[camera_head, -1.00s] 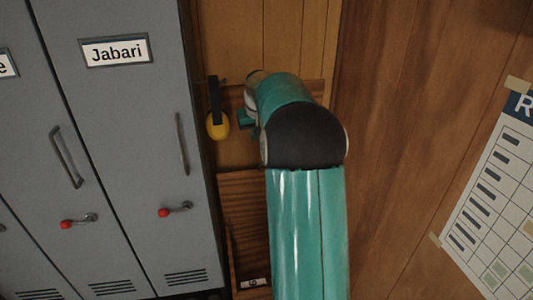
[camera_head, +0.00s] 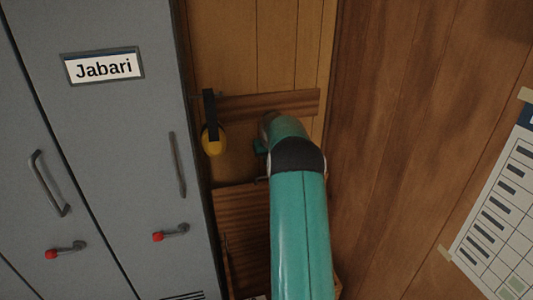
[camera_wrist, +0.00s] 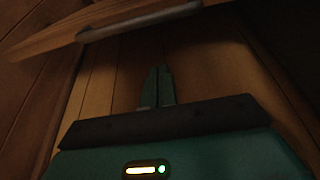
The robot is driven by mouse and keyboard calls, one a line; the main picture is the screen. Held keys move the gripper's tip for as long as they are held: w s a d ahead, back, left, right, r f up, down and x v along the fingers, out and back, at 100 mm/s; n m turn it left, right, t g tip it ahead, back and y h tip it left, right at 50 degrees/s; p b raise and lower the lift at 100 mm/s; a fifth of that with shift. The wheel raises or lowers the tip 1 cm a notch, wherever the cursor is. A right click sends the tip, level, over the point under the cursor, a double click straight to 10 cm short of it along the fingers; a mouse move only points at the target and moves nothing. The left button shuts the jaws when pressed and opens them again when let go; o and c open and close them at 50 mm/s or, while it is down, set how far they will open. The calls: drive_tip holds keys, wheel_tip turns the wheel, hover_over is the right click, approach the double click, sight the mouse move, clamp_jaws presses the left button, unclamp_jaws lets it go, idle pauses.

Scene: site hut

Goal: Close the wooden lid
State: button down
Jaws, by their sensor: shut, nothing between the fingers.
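A reddish-brown wooden panel (camera_head: 240,215), which looks like the raised lid, stands upright against the back wall, low beside the lockers. My arm covers its right part. In the wrist view a wooden board with a grey bar like a handle (camera_wrist: 140,20) crosses the top, tilted; it may be this lid. My gripper (camera_wrist: 157,85) is shut and empty, its fingertips pointing toward the board and below the bar in the picture, with no clear contact. In the head view the fingers are hidden behind my arm.
Grey lockers (camera_head: 110,170) with handles and red-knobbed latches stand close on the left. Yellow ear defenders (camera_head: 213,138) hang from a wooden wall rail (camera_head: 275,105). A wood wall with a paper chart (camera_head: 500,205) is on the right.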

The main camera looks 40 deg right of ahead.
drive_tip(key=shift+s+a+f, duration=0.4)
drive_tip(key=shift+s+f, duration=0.25)
drive_tip(key=shift+f, duration=0.1)
drive_tip(key=shift+s+a+f, duration=0.35)
drive_tip(key=shift+s+f, duration=0.25)
drive_tip(key=shift+f, duration=0.1)
